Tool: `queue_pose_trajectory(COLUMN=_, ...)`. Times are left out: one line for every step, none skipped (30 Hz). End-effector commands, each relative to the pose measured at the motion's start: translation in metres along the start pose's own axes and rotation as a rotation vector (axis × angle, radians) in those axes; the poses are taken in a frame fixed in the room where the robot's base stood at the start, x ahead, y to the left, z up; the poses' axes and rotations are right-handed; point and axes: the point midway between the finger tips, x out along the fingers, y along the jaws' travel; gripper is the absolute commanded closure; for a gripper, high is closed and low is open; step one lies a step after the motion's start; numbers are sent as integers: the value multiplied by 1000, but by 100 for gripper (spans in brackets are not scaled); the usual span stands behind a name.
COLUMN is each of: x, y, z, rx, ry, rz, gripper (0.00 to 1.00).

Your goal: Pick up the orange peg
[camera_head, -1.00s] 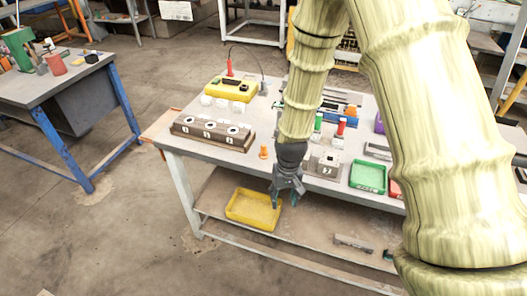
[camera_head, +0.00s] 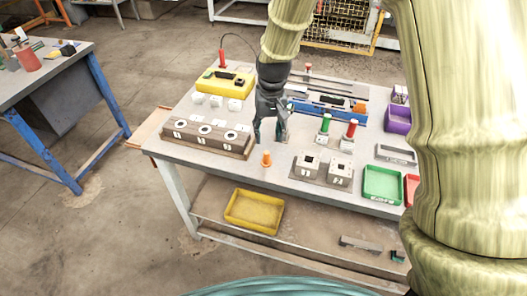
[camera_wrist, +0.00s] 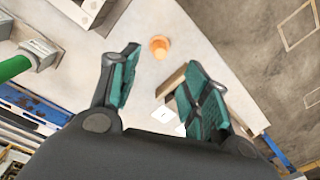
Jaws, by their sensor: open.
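The orange peg (camera_head: 266,159) stands upright near the front edge of the grey table, right of the brown numbered block. In the wrist view the orange peg (camera_wrist: 159,46) shows beyond the fingertips, roughly between them and apart from both. My gripper (camera_head: 271,138) is open and empty, above the table and behind the peg in the head view. In the wrist view my gripper (camera_wrist: 165,72) shows two fingers with teal pads spread apart.
The brown block (camera_head: 207,136) with several holes lies left of the peg. A green tray (camera_head: 382,184) is further right. The table around the peg is clear.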

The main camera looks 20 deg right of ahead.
Motion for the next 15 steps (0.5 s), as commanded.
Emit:
queue_pose_trajectory(x=5, y=-1, z=0, rx=-2, ry=-2, rz=0, gripper=53)
queue_pose_trajectory(x=8, y=-2, z=0, rx=-3, ry=-3, rz=0, gripper=53)
queue_pose_trajectory(x=13, y=-4, z=0, rx=-5, ry=-4, rz=1, gripper=53)
queue_pose_trajectory(x=17, y=-4, z=0, rx=-6, ry=-4, rz=1, gripper=53)
queue_pose_trajectory(x=21, y=-4, z=0, rx=-7, ry=-4, rz=1, gripper=53)
queue_pose_trajectory(x=26, y=-5, z=0, rx=-8, ry=-4, rz=1, gripper=53)
queue_pose_trajectory(x=29, y=-5, z=0, rx=-8, ry=-3, rz=1, gripper=53)
queue_pose_trajectory(x=32, y=-5, z=0, rx=-9, ry=-4, rz=1, gripper=53)
queue_pose_trajectory(x=37, y=-5, z=0, rx=-9, ry=-4, rz=1, gripper=53)
queue_pose_trajectory(x=40, y=-5, z=0, rx=-9, ry=-3, rz=1, gripper=53)
queue_pose_trajectory(x=42, y=-5, z=0, rx=-9, ry=-2, rz=1, gripper=53)
queue_pose_trajectory(x=45, y=-5, z=0, rx=-9, ry=-2, rz=0, gripper=53)
queue_pose_trajectory(x=47, y=-5, z=0, rx=-8, ry=-2, rz=0, gripper=53)
queue_pose_trajectory(x=48, y=-5, z=0, rx=-8, ry=-2, rz=0, gripper=53)
queue_pose_trajectory(x=50, y=-5, z=0, rx=-8, ry=-2, rz=0, gripper=53)
